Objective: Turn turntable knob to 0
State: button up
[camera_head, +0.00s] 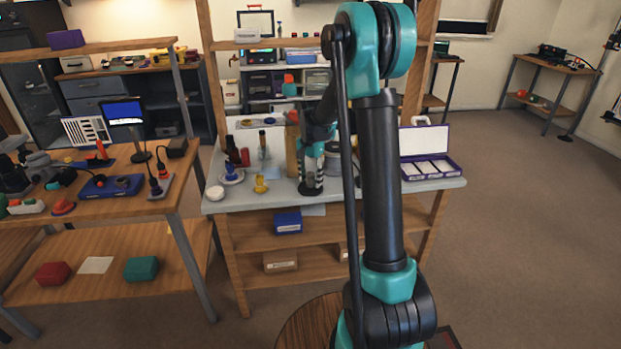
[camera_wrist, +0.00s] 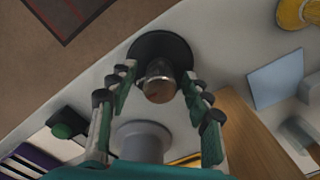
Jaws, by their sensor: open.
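A dark round base (camera_wrist: 150,44) with a short metallic knob (camera_wrist: 159,80) on it appears to be the turntable and its knob; it rests on the pale bench top in the wrist view. My gripper (camera_wrist: 158,77) is open, its green, dark-tipped fingers on both sides of the knob. I cannot tell whether they touch it. No number or mark on the knob can be read. In the head view my gripper (camera_head: 311,178) points down at the middle of the grey bench top (camera_head: 350,193), and the knob cannot be made out there.
A grey cylinder (camera_wrist: 143,138) stands close to the knob. A wooden piece (camera_wrist: 240,128) is right of the fingers in the wrist view. A purple-edged open case (camera_head: 430,165) sits at the bench's right; a yellow item (camera_head: 260,185) and a white round item (camera_head: 215,193) lie left.

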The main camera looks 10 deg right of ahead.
jog(key=shift+c, duration=0.2)
grip_shut()
jog(key=shift+n, duration=0.4)
jog(key=n, duration=0.3)
jog(key=shift+n, duration=0.3)
jog(key=n, duration=0.4)
jog(key=shift+n, duration=0.3)
jog(key=n, duration=0.4)
jog(key=shift+n, duration=2.4)
